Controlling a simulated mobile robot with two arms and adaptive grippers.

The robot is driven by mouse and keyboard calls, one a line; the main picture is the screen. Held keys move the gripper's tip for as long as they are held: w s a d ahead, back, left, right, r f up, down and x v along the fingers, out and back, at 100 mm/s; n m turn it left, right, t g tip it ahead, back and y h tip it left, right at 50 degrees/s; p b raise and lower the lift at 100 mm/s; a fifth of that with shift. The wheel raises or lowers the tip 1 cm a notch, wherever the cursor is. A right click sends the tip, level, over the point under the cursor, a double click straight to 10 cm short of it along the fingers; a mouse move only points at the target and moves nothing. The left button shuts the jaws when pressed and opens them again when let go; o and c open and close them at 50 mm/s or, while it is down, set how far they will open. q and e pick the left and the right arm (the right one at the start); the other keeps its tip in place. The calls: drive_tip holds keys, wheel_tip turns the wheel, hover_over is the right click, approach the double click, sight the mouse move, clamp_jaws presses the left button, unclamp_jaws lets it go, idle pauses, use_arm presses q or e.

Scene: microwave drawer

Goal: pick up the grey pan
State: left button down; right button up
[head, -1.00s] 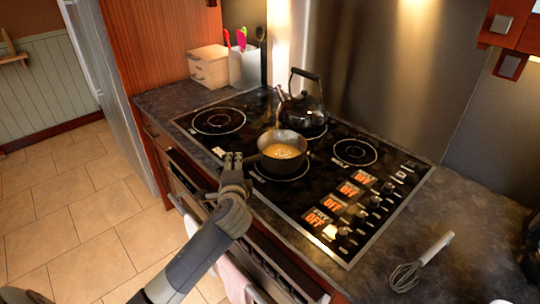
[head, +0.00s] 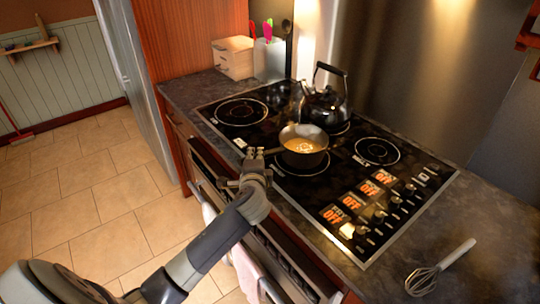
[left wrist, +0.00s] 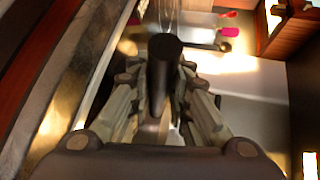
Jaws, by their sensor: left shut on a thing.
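The grey pan (head: 307,159) is a small dark saucepan with yellow-orange soup inside. In the head view it is level, over the front burner of the black stovetop, with its handle toward the left. I cannot tell if its base touches the glass. My left gripper (head: 254,164) is at the handle, left of the bowl, and is shut on it. In the left wrist view the dark handle (left wrist: 163,75) stands between the two fingers; the bowl is not clear there. My right gripper is not in view.
A black kettle (head: 324,108) stands right behind the pan on the stovetop (head: 262,137). Knobs with orange OFF displays (head: 373,188) line the right side. A whisk (head: 440,268) lies on the counter. A utensil holder (head: 270,60) and a wooden box (head: 233,58) stand at the back left.

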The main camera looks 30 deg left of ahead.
use_arm(q)
drive_tip(key=shift+r, duration=0.6)
wheel_tip(320, 180, up, 3)
drive_tip(key=shift+f+b, duration=0.1)
drive_tip(key=shift+b, duration=0.25)
drive_tip(key=d+f+b+v, duration=0.1)
drive_tip(key=f+b+v, duration=0.1)
drive_tip(key=v, duration=1.3)
drive_tip(key=shift+s+d+f+b, duration=0.2)
drive_tip(key=shift+d+f+b, duration=0.1)
drive_tip(key=shift+d, duration=0.3)
